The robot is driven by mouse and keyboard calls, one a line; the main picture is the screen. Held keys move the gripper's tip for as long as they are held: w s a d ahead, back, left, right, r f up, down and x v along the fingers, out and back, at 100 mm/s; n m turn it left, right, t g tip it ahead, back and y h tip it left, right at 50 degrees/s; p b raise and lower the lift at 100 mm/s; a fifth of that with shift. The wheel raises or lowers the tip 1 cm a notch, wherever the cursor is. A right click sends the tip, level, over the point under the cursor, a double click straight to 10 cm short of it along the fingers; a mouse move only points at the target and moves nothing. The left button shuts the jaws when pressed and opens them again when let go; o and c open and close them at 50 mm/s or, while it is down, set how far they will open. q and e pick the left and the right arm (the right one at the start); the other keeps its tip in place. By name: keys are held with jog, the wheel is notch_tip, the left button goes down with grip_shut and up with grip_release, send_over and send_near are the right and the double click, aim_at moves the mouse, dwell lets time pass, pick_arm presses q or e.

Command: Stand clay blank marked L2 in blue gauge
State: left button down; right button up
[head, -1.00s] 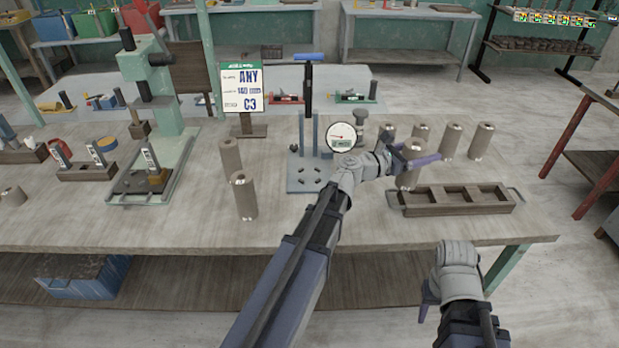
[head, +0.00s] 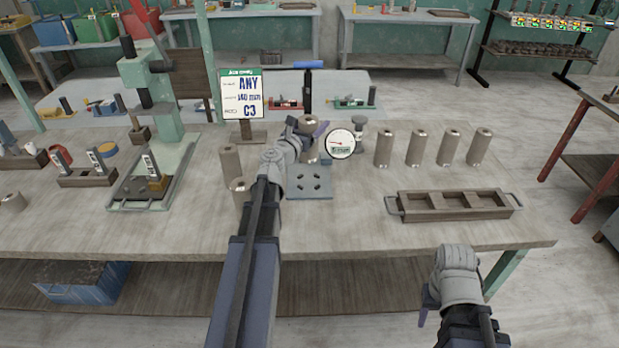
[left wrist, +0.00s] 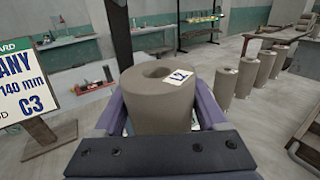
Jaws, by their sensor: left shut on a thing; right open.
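My left gripper (head: 307,130) is shut on a clay blank (head: 311,153), a grey-brown cylinder held upright. I cannot tell whether the blank touches the gauge. My right gripper (head: 427,302) is open and empty, in front of the table.
Several clay blanks (head: 420,147) stand in a row at the right. Two more (head: 230,165) stand left of the gauge, partly behind my left arm. A wooden tray (head: 455,204) lies at front right. A sign (head: 241,93) stands behind; a green press (head: 160,110) is left.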

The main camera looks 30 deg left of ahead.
pick_arm(q)
notch_tip(320, 180, down, 6)
jog(key=b, duration=0.6)
jog(key=shift+f, duration=0.15)
notch_tip(320, 180, down, 4)
jog(key=b, duration=0.3)
jog(key=shift+b, duration=0.4)
jog(key=shift+r, duration=0.2)
jog(key=shift+f, duration=0.15)
jog(key=shift+c, duration=2)
grip_release()
jog(key=shift+f, duration=0.1)
jog(key=o, duration=0.4)
